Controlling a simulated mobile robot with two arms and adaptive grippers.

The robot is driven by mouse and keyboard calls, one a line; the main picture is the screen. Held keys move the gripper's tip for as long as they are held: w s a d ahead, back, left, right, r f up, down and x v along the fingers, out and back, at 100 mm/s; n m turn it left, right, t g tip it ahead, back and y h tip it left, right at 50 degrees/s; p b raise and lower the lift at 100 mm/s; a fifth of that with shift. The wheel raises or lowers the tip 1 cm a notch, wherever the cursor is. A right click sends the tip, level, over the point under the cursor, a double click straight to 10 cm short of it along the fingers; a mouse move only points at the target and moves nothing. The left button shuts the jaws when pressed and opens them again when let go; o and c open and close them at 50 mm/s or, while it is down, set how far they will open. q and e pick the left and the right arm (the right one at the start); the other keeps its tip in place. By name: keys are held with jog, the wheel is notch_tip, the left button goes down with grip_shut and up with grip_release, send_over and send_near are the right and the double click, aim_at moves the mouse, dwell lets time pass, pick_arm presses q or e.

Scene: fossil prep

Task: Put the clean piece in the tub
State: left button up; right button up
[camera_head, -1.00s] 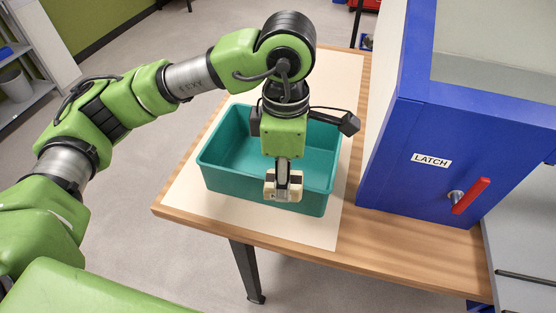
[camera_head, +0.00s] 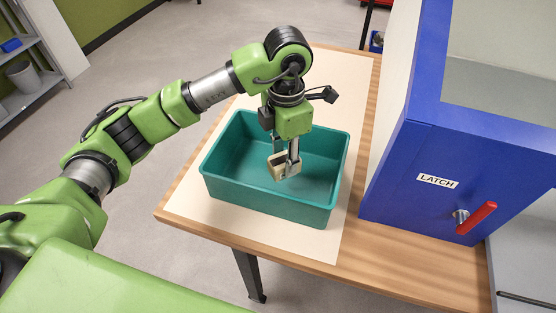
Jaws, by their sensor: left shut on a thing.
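A teal tub (camera_head: 265,200) stands on a cream mat on the wooden table, open at the top. My left gripper (camera_head: 284,164) points down over the inside of the tub. It is shut on a small beige piece (camera_head: 278,166), which shows between and beside the fingers. The piece appears within the tub's outline, but I cannot tell how far it is above the tub floor. The rest of the tub shows empty. My right gripper is not in view.
A blue cabinet (camera_head: 400,180) with a LATCH label and a red handle (camera_head: 477,218) stands on the table at the right. The cream mat (camera_head: 320,245) is bare around the tub. A grey shelf with a bin (camera_head: 22,74) is at the far left.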

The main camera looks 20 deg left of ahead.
aim_at(279, 158)
pick_arm(q)
jog(key=f, duration=0.1)
jog(key=w+a+f, duration=0.1)
jog(key=w+a+f+p, duration=0.1)
jog(key=shift+f, duration=0.1)
jog(key=f, duration=0.1)
jog(key=f+p, duration=0.2)
jog(key=shift+w+a, duration=0.1)
jog(key=shift+w, duration=0.15)
jog(key=shift+f, duration=0.35)
jog(key=shift+f, duration=0.25)
jog(key=o, duration=1.3)
jog(key=shift+o, duration=0.2)
jog(key=shift+r, duration=0.1)
